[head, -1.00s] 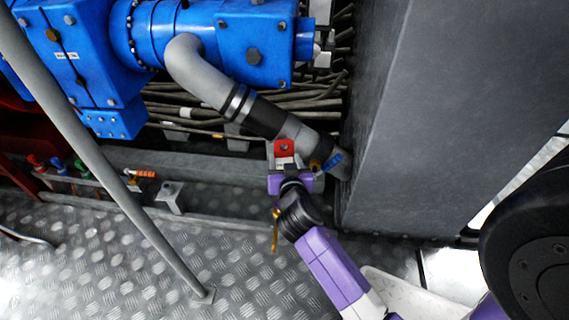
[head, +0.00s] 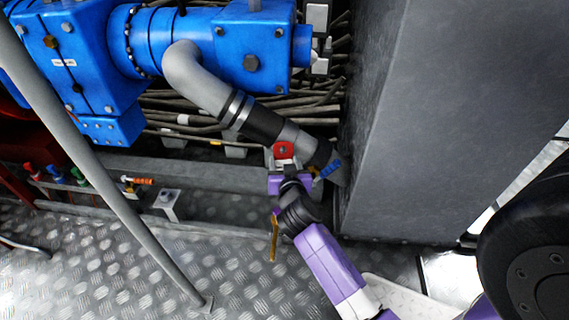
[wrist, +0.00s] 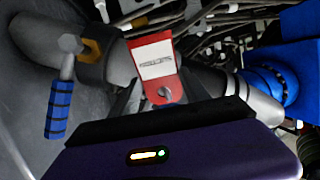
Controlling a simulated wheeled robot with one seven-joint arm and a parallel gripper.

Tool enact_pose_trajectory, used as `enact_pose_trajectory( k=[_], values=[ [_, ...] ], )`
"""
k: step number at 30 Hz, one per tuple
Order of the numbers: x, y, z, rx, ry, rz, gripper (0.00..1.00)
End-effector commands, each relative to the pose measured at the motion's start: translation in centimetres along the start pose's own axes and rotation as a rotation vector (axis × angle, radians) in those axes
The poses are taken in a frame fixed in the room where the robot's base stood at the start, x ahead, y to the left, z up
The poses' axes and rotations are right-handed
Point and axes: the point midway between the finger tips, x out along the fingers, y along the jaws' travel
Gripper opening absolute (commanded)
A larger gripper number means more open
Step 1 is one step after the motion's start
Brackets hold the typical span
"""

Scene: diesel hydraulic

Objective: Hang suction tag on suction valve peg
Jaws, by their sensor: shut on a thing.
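The red suction tag (head: 284,150) with a white label is held at the tip of my gripper (head: 289,176) in the head view. In the wrist view the tag (wrist: 154,62) stands up between the dark fingers of my gripper (wrist: 158,98), a round hole near its lower end. The suction valve's blue lever handle (head: 331,168) is just right of the tag in the head view. In the wrist view the blue handle (wrist: 59,110) and a brass fitting (wrist: 92,50) on the pipe are left of the tag. The tag looks apart from the valve. I cannot make out the peg clearly.
A grey pipe (head: 205,92) with a black sleeve runs down behind the tag from the blue pump (head: 245,45). A large grey panel (head: 440,100) stands close on the right. A slanted pole (head: 105,190) and small coloured valves (head: 55,172) are at left.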

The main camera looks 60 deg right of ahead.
Motion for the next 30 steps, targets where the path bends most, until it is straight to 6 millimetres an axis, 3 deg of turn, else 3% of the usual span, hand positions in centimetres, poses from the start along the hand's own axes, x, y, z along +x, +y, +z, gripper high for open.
enact_pose_trajectory(
  k=[11, 12, 15, 25, 30],
  values=[
    [0.0, 0.0, 0.0, 0.0, 0.0, 0.0, 0.15],
    [0.0, 0.0, 0.0, 0.0, 0.001, 0.0, 0.6],
    [0.0, 0.0, 0.0, 0.0, 0.0, 0.0, 0.79],
    [-0.2, 0.0, 0.0, -0.001, 0.0, 0.0, 0.79],
    [-2.0, 0.0, -0.1, -0.001, -0.002, -0.001, 0.79]
  ],
)
